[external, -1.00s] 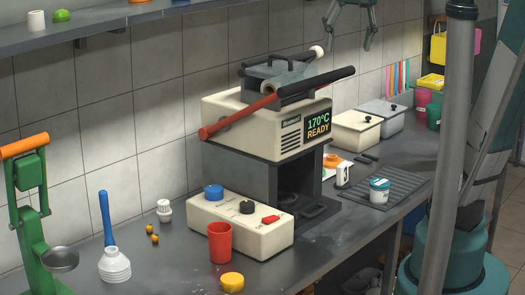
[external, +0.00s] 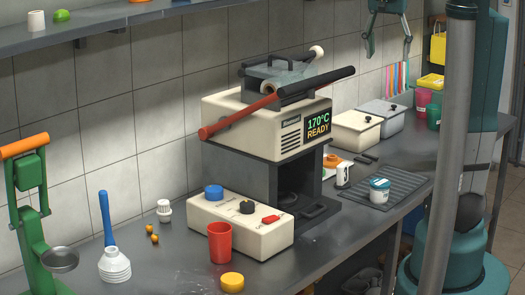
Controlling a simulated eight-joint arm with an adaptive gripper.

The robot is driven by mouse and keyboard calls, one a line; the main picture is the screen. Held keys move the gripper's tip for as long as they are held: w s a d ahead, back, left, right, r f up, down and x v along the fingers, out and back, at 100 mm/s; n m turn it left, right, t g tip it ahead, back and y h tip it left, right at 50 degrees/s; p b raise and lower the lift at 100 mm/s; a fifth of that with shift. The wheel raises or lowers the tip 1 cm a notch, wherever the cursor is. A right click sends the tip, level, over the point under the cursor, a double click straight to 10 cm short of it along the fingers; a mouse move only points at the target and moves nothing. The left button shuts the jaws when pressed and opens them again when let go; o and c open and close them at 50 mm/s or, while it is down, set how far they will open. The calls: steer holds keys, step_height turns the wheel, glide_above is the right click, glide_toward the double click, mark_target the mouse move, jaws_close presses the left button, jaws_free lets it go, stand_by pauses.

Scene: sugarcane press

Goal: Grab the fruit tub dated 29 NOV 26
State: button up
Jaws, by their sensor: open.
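A small white tub with a blue-green lid (external: 379,190) stands upright on a dark ribbed mat (external: 408,183) at the right of the counter. A label shows on it, but its print is too small to read, so I cannot tell its date. My gripper (external: 388,56) is at the top of the view, open and empty, its two fingers spread and pointing down. It appears high above the counter, well apart from the tub.
A cream press (external: 262,130) reading 170°C READY stands left of the mat. Two lidded containers (external: 356,131) (external: 383,113) sit behind it. A white cup-like item (external: 343,174) is beside the mat. A red cup (external: 220,243) stands at the front. A grey post (external: 450,150) crosses the right side.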

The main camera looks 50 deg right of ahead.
glide_toward(380, 182)
steer(key=f, duration=0.5)
steer(key=shift+s+d, duration=0.15)
steer(key=shift+d, duration=0.1)
steer(key=shift+d+f, duration=0.2)
steer(key=shift+f, duration=1.05)
steer(key=shift+f, duration=0.1)
steer(key=shift+w+d+f+b, duration=0.1)
steer(key=shift+d+f+b, duration=0.1)
steer(key=shift+f, duration=0.6)
steer(key=shift+w+d+f+b, duration=0.1)
steer(key=shift+w+f+b, duration=0.1)
steer(key=shift+f, duration=0.6)
steer(key=shift+w+d+f+b, duration=0.1)
steer(key=shift+f+b, duration=0.1)
steer(key=shift+f, duration=0.65)
steer(key=c, duration=1.1)
